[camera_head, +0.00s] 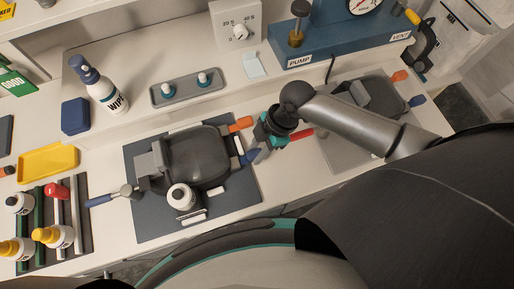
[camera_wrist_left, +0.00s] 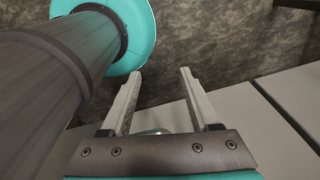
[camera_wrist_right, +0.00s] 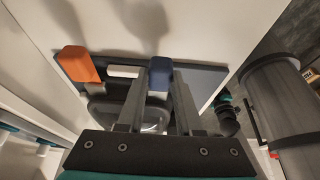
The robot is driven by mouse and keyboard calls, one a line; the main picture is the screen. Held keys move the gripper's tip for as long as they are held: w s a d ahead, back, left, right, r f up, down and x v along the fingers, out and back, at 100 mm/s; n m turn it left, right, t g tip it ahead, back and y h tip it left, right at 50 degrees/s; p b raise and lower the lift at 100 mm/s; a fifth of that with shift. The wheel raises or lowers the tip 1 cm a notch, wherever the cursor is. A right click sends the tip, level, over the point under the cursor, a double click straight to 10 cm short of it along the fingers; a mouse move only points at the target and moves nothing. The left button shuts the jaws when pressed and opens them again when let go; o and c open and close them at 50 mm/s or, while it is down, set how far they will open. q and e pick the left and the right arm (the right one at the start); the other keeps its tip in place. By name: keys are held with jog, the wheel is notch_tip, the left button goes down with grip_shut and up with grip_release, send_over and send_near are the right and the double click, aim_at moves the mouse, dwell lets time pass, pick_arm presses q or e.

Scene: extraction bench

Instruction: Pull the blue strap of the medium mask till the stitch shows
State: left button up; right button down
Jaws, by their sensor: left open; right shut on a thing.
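A dark grey mask (camera_head: 202,158) lies on a dark mat (camera_head: 150,222) at the middle of the bench. An orange strap tab (camera_head: 240,124) and a blue strap tab (camera_head: 250,157) stick out from its right side. My right gripper (camera_head: 260,149) is shut on this blue strap; in the right wrist view the blue tab (camera_wrist_right: 160,72) sits between the fingers, with the orange tab (camera_wrist_right: 78,65) to its left. No stitch can be made out. My left gripper (camera_wrist_left: 157,72) is open and empty, over the floor. Size labels cannot be read.
A second mask (camera_head: 370,94) with orange and blue tabs lies to the right, partly behind my right arm. A grey tray (camera_head: 187,88), a wipes bottle (camera_head: 106,92) and a pump unit (camera_head: 335,45) stand behind. Bottles and a yellow tray (camera_head: 47,160) are at left.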

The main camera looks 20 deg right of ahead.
dwell(0.8)
jog(key=shift+w+d, duration=0.1)
jog(key=shift+d, duration=2.15)
jog(key=c, duration=0.6)
grip_release()
jog(key=shift+o, duration=0.2)
jog(key=shift+r, duration=0.1)
jog(key=v, duration=1.5)
